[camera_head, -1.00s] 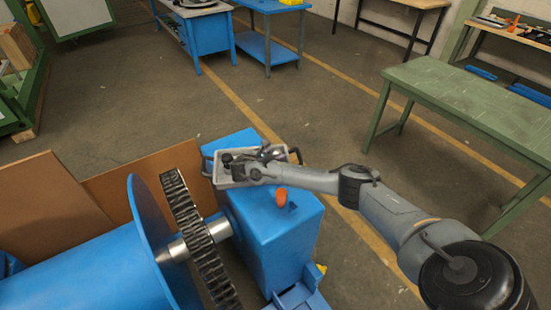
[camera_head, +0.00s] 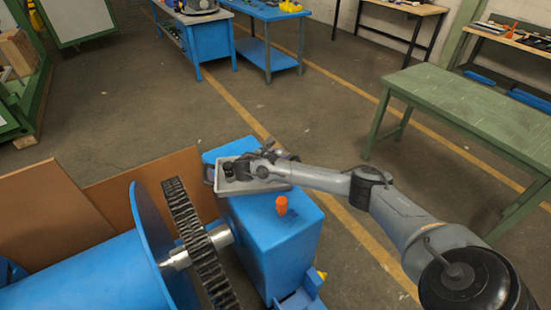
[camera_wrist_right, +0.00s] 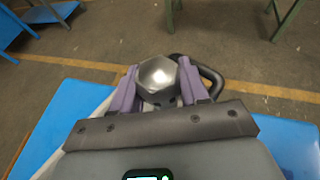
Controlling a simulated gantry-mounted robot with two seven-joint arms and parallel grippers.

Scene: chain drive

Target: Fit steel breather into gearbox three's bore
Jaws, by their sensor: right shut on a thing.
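My right gripper (camera_head: 240,170) is over the grey tray (camera_head: 274,184) on top of the blue gearbox housing (camera_head: 275,235). In the right wrist view its purple-padded fingers (camera_wrist_right: 158,88) are shut on a shiny steel part with a faceted, hexagonal cap, which looks like the steel breather (camera_wrist_right: 158,74). The lower end of the breather is hidden. An orange plug or cap (camera_head: 281,205) stands on the housing top in front of the tray. I see no bore opening, and no number on the housing is readable. My left gripper is out of view.
A dark toothed wheel (camera_head: 195,240) on a steel shaft and a large blue drum (camera_head: 85,270) stand left of the housing. Brown boards (camera_head: 45,210) lean behind them. A green table (camera_head: 470,100) is at the right, with open floor between.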

